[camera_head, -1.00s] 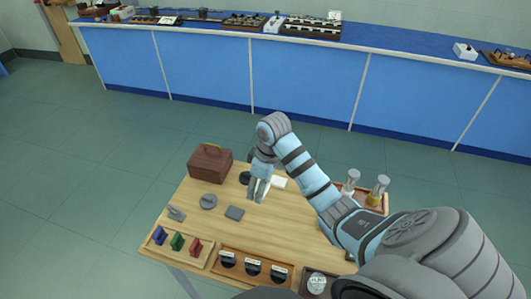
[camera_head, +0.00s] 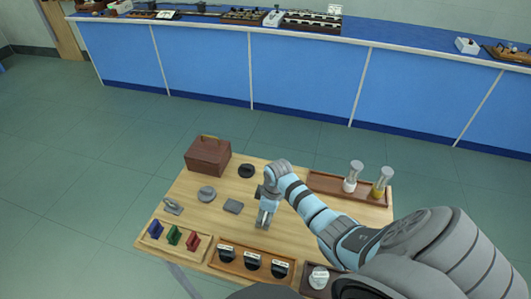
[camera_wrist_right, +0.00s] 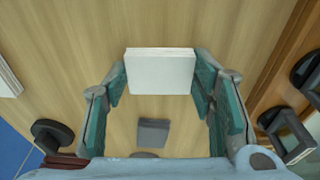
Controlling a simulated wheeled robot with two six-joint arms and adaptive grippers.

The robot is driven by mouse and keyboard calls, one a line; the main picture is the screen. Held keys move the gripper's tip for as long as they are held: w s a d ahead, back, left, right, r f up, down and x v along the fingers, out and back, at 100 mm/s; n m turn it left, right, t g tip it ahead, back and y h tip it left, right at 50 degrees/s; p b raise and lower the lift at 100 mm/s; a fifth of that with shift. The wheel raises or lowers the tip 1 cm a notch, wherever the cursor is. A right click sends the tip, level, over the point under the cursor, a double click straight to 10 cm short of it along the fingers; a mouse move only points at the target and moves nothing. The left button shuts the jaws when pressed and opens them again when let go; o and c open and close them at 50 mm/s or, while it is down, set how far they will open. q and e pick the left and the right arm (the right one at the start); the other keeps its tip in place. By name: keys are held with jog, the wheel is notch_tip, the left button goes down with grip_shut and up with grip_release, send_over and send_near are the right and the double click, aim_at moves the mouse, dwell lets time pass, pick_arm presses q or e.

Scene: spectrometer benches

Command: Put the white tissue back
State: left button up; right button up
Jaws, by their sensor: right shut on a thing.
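My right gripper (camera_head: 264,220) is over the middle of the wooden table, near its front trays. In the wrist view the right gripper (camera_wrist_right: 160,78) is shut on the white tissue (camera_wrist_right: 160,72), a flat, folded white rectangle between the two fingertips. In the head view the held tissue is mostly hidden by the fingers. I cannot tell whether it touches the table. A second white, layered flat thing (camera_wrist_right: 8,78) shows partly at the left edge of the wrist view. My left gripper is not in view.
A grey square block (camera_head: 233,206) lies just left of the gripper, and a black round piece (camera_head: 246,171) behind it. A tray with black blocks (camera_head: 240,273) is in front. A tray with two bottles (camera_head: 330,182) stands back right. A brown case (camera_head: 208,155) is back left.

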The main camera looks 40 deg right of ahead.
jog(key=o, duration=1.1)
jog(key=shift+r, duration=0.1)
notch_tip(320, 180, up, 12)
jog(key=s+d+p, duration=0.1)
jog(key=p, duration=0.2)
jog(key=shift+s, duration=0.25)
